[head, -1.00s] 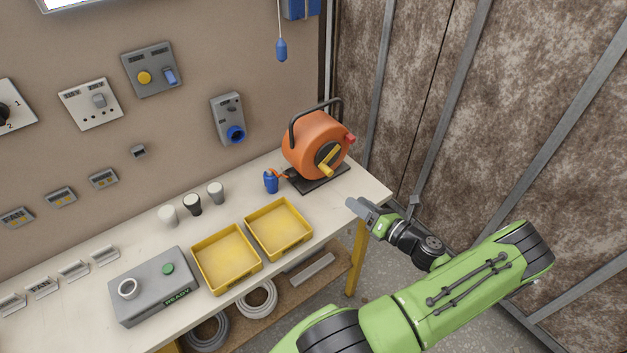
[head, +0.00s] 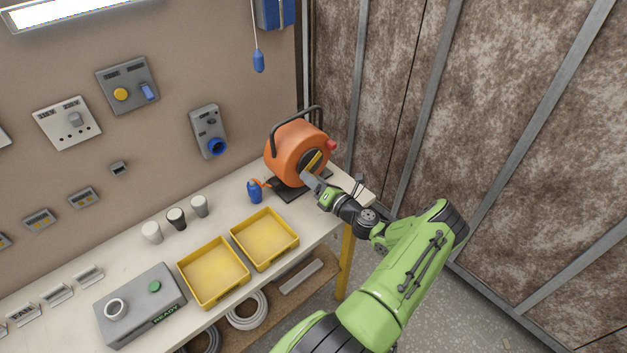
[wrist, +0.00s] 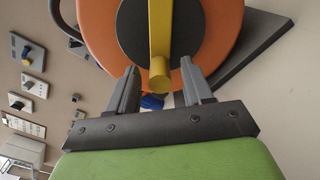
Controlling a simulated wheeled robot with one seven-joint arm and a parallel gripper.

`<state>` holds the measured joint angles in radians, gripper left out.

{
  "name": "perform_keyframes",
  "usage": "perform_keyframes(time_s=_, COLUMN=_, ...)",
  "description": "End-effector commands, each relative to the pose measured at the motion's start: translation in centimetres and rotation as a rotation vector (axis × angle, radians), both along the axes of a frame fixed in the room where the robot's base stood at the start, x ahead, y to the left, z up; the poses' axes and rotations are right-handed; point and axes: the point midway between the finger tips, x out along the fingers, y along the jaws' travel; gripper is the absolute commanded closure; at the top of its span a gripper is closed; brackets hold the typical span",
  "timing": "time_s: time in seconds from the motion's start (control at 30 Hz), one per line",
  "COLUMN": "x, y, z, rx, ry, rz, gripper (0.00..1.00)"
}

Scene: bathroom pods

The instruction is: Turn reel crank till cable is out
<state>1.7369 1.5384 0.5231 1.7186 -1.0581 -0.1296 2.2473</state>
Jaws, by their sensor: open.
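The orange cable reel (head: 292,149) stands on a dark base plate at the right end of the bench. Its yellow crank (head: 314,162) is on the dark hub facing my arm, with a red knob (head: 331,146) near the rim. My gripper (head: 308,177) is in front of the reel at the crank. In the wrist view the gripper (wrist: 161,90) is open, and the end of the crank handle (wrist: 160,73) shows between and just beyond the fingertips. Contact cannot be told. A blue plug (head: 254,191) on a short orange cable sits left of the reel.
Two yellow trays (head: 294,238) lie along the bench's front edge. Several small cups (head: 176,219) stand behind them. A grey box marked READY (head: 137,327) is further left. The floor right of the bench is clear.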

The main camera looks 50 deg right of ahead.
Motion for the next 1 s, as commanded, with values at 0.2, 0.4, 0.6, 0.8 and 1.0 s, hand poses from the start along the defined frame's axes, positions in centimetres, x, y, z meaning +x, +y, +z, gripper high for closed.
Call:
perform_keyframes(time_s=0.2, x=0.05, y=-0.02, z=-0.01, rx=0.000, ry=0.000, rz=0.000, gripper=0.49)
perform_keyframes(time_s=0.4, x=0.03, y=-0.01, z=-0.01, rx=-0.001, ry=0.000, rz=0.000, gripper=0.80)
perform_keyframes(time_s=0.6, x=0.02, y=-0.02, z=0.00, rx=-0.001, ry=0.001, rz=0.001, gripper=1.00)
perform_keyframes(time_s=0.8, x=0.00, y=-0.06, z=-0.10, rx=-0.019, ry=0.005, rz=0.001, gripper=1.00)
perform_keyframes(time_s=1.0, x=-0.05, y=-0.25, z=-0.40, rx=-0.100, ry=0.023, rz=0.000, gripper=1.00)
